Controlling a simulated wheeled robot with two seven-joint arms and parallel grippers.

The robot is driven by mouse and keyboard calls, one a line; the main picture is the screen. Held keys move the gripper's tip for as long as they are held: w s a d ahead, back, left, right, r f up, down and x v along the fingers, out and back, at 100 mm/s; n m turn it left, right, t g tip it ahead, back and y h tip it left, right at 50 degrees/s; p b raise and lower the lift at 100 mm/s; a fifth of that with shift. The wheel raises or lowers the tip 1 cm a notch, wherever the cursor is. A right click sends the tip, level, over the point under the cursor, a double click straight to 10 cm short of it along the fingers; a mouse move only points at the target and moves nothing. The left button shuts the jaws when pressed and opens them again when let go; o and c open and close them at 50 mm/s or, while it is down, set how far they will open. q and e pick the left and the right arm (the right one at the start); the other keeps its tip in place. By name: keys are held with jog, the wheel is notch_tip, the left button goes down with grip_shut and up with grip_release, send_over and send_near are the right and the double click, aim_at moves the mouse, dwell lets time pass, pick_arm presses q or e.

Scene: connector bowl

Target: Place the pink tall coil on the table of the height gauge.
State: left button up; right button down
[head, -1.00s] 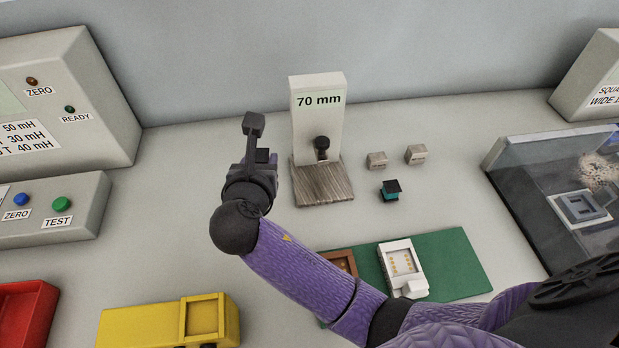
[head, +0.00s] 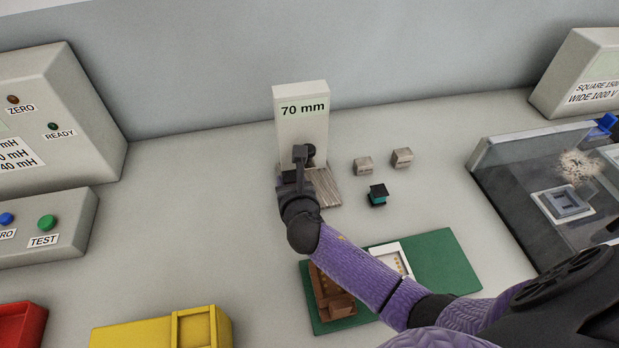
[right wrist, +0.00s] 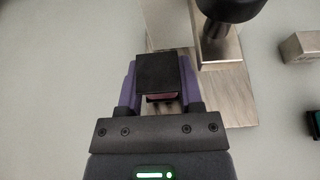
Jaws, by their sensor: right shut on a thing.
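The height gauge (head: 302,118) stands at the back middle, its upright reading 70 mm, with a dark round probe above a brushed metal table (head: 328,188). In the right wrist view the probe (right wrist: 228,10) is at the top and the gauge table (right wrist: 232,90) lies below it. My right gripper (right wrist: 158,85) is shut on the coil (right wrist: 160,97), which shows a black square top and a strip of pink below it. The gripper and coil are at the left side of the gauge table; the gap below the coil is hidden. My left gripper is not in view.
Two small grey blocks (head: 363,166) (head: 402,158) and a teal block with a black top (head: 377,194) lie right of the gauge. A green mat (head: 440,262) with brown and white parts lies in front.

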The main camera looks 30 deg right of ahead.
jog(key=d, duration=0.4)
jog(key=shift+s+d+f, duration=0.1)
jog(key=shift+s+f, duration=0.1)
jog(key=shift+f, duration=0.1)
jog(key=shift+f+b, duration=0.7)
jog(key=shift+a+r, duration=0.2)
jog(key=shift+r, duration=0.05)
jog(key=c, duration=0.7)
grip_release()
jog(key=shift+f, duration=0.2)
jog(key=o, duration=0.5)
jog(key=shift+c, duration=0.2)
jog(key=shift+r, duration=0.1)
